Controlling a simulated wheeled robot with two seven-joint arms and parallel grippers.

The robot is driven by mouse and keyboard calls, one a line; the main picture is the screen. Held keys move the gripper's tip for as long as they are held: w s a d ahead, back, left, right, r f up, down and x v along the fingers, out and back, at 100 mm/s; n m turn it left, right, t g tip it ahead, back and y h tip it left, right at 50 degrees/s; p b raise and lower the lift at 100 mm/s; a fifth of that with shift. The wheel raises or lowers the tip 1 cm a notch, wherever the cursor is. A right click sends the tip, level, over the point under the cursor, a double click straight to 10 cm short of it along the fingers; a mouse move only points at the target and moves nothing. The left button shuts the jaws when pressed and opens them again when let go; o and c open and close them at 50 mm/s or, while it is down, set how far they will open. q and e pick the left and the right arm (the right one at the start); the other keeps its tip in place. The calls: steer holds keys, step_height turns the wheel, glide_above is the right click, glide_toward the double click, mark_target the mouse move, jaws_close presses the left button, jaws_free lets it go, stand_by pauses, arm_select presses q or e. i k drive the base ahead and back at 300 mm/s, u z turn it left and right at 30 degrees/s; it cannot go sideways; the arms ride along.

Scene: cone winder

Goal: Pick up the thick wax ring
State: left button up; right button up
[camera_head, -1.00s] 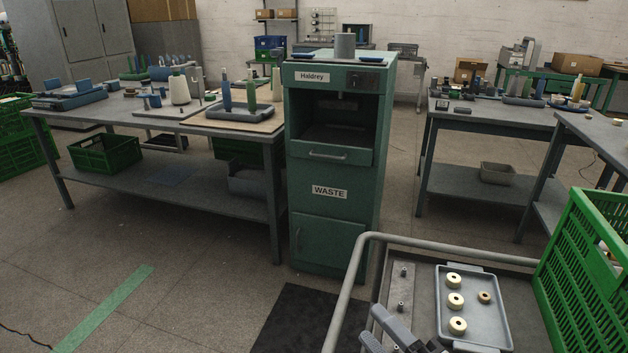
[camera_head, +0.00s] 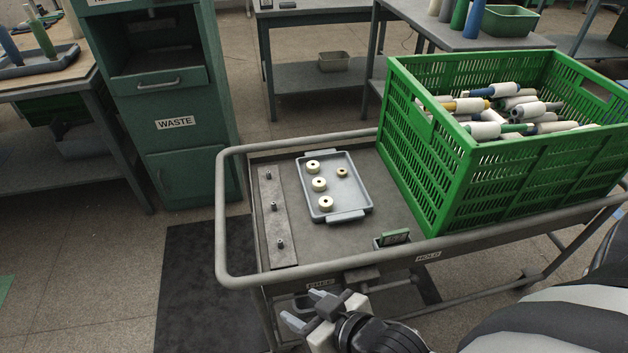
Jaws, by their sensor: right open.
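Several wax rings lie in a grey tray (camera_head: 350,208) on the cart. Three are cream: a back one (camera_head: 313,167), a middle one (camera_head: 319,184) and a front one (camera_head: 326,203). A smaller, browner ring (camera_head: 342,172) lies to their right. The front cream ring looks the tallest, but thickness is hard to judge from here. My right gripper (camera_head: 307,307) is open and empty in front of the cart's near rail, apart from the tray and rings. My left gripper is out of view.
A green crate (camera_head: 428,165) full of bobbins stands right of the tray. A plate with several pegs (camera_head: 272,215) lies to its left. A raised rail (camera_head: 222,215) rings the cart. The waste cabinet (camera_head: 180,150) stands behind left.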

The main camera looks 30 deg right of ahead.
mark_target(319, 183)
steer(key=u, duration=0.65)
steer(key=k, duration=0.9)
steer(key=u, duration=1.9)
steer(key=i, duration=0.25)
steer(key=z, duration=1.05)
steer(key=i, duration=1.8)
steer(key=z, duration=1.85)
steer(key=i, duration=0.75)
steer(key=z, duration=0.8)
steer(key=i, duration=0.5)
